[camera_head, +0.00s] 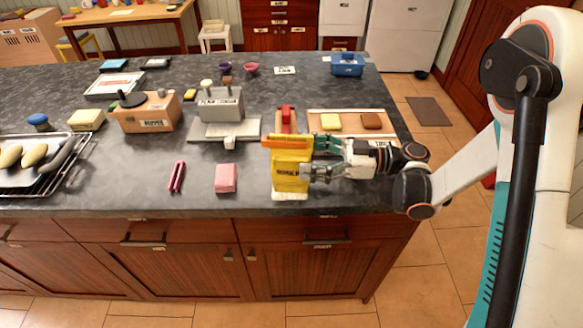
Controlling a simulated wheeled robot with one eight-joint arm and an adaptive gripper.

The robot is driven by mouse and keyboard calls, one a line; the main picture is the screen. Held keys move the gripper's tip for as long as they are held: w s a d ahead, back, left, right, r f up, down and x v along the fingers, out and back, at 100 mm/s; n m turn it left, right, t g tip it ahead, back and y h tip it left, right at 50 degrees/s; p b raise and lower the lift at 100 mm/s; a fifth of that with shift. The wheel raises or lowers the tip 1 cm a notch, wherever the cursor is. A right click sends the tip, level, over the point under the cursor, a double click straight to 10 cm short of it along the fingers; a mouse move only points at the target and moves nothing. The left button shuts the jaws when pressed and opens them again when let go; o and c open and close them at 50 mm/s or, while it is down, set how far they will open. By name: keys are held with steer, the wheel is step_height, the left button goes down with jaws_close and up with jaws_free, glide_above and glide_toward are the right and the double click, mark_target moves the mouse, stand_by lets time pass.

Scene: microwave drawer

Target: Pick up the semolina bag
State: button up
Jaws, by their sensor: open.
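The semolina bag (290,170) is a yellow, upright package with an orange top band and dark lettering. It stands near the front edge of the dark countertop (200,192), right of centre. My gripper (312,160) comes in from the right and is open. Its fingers are at the bag's right side, one overlapping the bag's front in this view. I cannot tell whether the fingers touch the bag. Part of the bag's right edge is hidden by the fingers.
A pink block (226,178) and a dark pink item (177,176) lie left of the bag. A red object (287,116) stands behind it. A board (350,113) with yellow and brown pieces lies behind my gripper. A grey appliance (220,105) and a wooden box (146,112) stand farther left.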

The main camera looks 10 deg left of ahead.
mark_target(291, 156)
steer(key=a, duration=0.2)
steer(key=s+a+b, duration=0.1)
steer(key=shift+s+a+f, duration=0.1)
steer(key=shift+a+f, duration=0.05)
steer(key=shift+a, duration=0.55)
steer(key=c, duration=1.6)
steer(key=shift+o, duration=0.2)
steer(key=shift+r, duration=0.25)
